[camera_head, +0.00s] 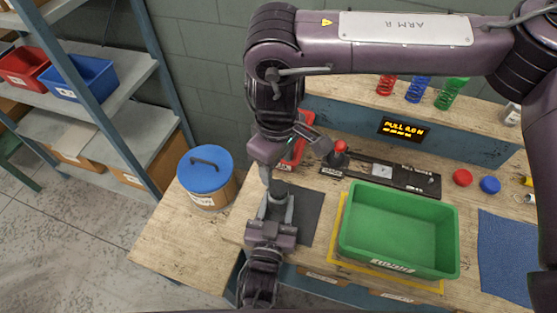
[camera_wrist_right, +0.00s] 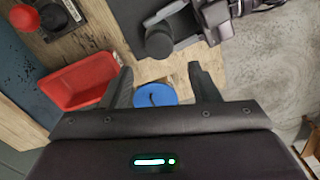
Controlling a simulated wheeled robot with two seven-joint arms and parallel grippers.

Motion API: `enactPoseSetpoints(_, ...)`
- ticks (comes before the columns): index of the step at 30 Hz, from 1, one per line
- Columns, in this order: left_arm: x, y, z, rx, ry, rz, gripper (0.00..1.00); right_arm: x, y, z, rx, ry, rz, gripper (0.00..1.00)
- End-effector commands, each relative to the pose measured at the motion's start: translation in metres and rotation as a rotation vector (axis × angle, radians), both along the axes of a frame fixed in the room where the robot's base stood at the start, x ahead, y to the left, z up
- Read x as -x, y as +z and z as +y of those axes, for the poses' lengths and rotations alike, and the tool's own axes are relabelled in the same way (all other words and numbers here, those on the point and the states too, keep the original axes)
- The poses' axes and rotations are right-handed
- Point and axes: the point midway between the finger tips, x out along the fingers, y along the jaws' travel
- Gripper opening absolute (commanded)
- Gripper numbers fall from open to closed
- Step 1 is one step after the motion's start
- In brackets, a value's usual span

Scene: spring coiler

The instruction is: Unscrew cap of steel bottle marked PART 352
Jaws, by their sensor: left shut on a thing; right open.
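My left gripper (camera_head: 278,203) is shut on an upright bottle over the dark mat, in the lower middle of the head view. The bottle's dark round cap (camera_head: 279,188) faces up between the fingers; it also shows in the right wrist view (camera_wrist_right: 159,43). The gripper hides most of the bottle body, and no PART 352 marking is readable. My right gripper (camera_head: 293,165) is open and empty, above and behind the cap in the head view. In the right wrist view its fingers (camera_wrist_right: 163,88) are apart, and the cap lies beyond them, not between them.
A blue-lidded tub (camera_head: 205,172) stands left of the grippers. A red bin (camera_head: 300,150) is behind, close to my right gripper. A lever fixture (camera_head: 400,178) and a green tray (camera_head: 348,238) lie to the right. The dark mat (camera_head: 308,215) has some bare room.

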Motion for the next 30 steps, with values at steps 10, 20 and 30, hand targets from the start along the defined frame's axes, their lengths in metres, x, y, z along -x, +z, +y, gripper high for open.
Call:
enactPoseSetpoints(10,0.000,0.000,0.000,0.000,0.000,0.000,0.00,0.000,0.000,-0.002,0.002,-0.462,0.003,0.55)
enactPoseSetpoints(20,0.000,0.000,0.000,0.000,0.000,0.000,0.00,0.001,-0.035,-0.002,0.004,-0.504,0.008,0.55)
enactPoseSetpoints(30,0.000,0.000,0.000,0.000,0.000,-0.001,0.00,0.000,-0.076,-0.002,0.002,-0.501,0.006,0.55)
